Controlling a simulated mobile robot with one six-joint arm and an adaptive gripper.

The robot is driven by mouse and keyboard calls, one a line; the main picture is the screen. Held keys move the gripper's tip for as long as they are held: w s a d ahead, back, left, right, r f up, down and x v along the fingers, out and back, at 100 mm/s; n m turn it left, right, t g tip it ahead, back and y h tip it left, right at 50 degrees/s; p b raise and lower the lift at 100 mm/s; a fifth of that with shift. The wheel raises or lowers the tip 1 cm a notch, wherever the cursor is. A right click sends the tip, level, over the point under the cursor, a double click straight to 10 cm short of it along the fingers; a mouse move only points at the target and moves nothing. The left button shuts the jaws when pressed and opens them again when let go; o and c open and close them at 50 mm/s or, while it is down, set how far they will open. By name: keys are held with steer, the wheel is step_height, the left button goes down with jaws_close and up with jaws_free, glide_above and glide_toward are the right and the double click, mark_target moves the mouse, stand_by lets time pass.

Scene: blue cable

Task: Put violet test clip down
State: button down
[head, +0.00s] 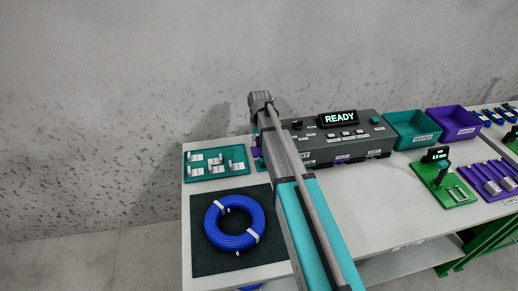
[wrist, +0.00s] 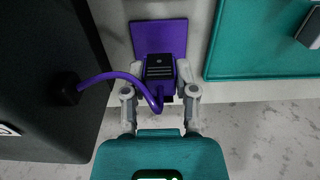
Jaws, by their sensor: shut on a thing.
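In the wrist view the violet test clip (wrist: 160,66) has a dark ribbed body with violet around it. My gripper (wrist: 161,75) is shut on it, one finger on each side. A violet cable (wrist: 112,76) loops from the clip to a socket on the side of the dark tester. The clip overlaps the near part of a flat violet pad (wrist: 158,33); I cannot tell whether it touches the pad. In the head view my arm hides the clip and the gripper; a sliver of violet (head: 257,162) shows left of the arm.
The tester (head: 345,132) reads READY. A teal tray (head: 190,174) with several white pieces lies left of the arm. A blue cable coil (head: 234,222) lies on a dark mat (head: 268,255). Teal (head: 412,130) and violet (head: 455,123) bins stand right. The table's front middle is clear.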

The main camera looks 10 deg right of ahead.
mark_target(259, 144)
steer(key=shift+f+b, duration=1.05)
steer(key=shift+f, duration=0.3)
steer(key=shift+f, duration=0.15)
steer(key=shift+c, duration=2)
jaws_free()
step_height(259, 144, up, 12)
steer(key=p, duration=1.2)
steer(key=shift+r, duration=0.2)
steer(key=shift+s, duration=0.1)
steer(key=s, duration=2.3)
steer(key=shift+s, duration=0.4)
steer(key=shift+a, duration=0.1)
